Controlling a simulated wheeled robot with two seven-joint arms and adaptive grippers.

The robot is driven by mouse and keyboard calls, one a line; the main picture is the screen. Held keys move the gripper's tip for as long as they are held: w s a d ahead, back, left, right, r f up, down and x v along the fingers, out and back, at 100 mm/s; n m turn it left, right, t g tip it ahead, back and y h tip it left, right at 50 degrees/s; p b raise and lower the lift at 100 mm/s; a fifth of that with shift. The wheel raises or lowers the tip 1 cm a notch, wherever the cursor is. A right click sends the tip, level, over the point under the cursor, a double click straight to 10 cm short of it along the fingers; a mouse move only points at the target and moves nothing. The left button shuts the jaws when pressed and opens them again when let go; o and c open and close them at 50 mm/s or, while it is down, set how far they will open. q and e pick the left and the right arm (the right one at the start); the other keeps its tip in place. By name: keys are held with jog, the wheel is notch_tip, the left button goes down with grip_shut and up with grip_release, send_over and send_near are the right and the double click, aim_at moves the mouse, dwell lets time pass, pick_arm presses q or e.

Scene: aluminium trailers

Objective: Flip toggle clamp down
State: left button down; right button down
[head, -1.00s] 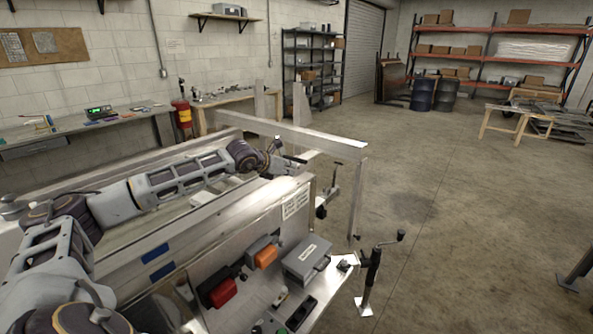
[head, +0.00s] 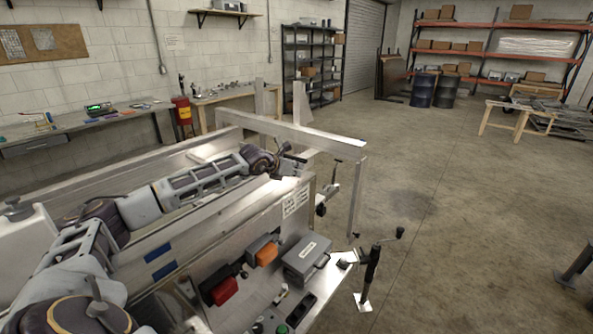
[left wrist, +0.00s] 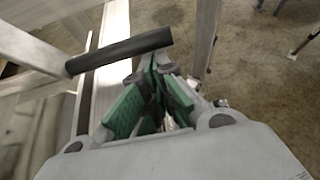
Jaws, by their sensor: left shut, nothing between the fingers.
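My left arm reaches over the aluminium trailer, and its gripper (head: 288,162) is by the far right corner. In the left wrist view the gripper (left wrist: 154,72) has its green-padded fingers together, with nothing seen between them. A dark cylindrical grip (left wrist: 120,52) on a pale metal bar lies just beyond and left of the fingertips; it looks like the toggle clamp's handle. I cannot tell whether the fingers touch it. In the head view a small metal lever fitting (head: 322,205) sits on the trailer's end, below and right of the gripper. My right gripper is not in view.
The trailer's metal frame bar (head: 300,132) and its upright (head: 356,200) stand close beyond the gripper. A grey box (head: 306,260) and a crank jack (head: 372,268) are at the near end. Open concrete floor (head: 460,220) lies to the right.

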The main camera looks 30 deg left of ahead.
pick_arm(q)
jog(key=shift+r, duration=0.1)
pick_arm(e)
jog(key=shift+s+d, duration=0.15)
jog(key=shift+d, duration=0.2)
pick_arm(q)
jog(key=shift+r, duration=0.15)
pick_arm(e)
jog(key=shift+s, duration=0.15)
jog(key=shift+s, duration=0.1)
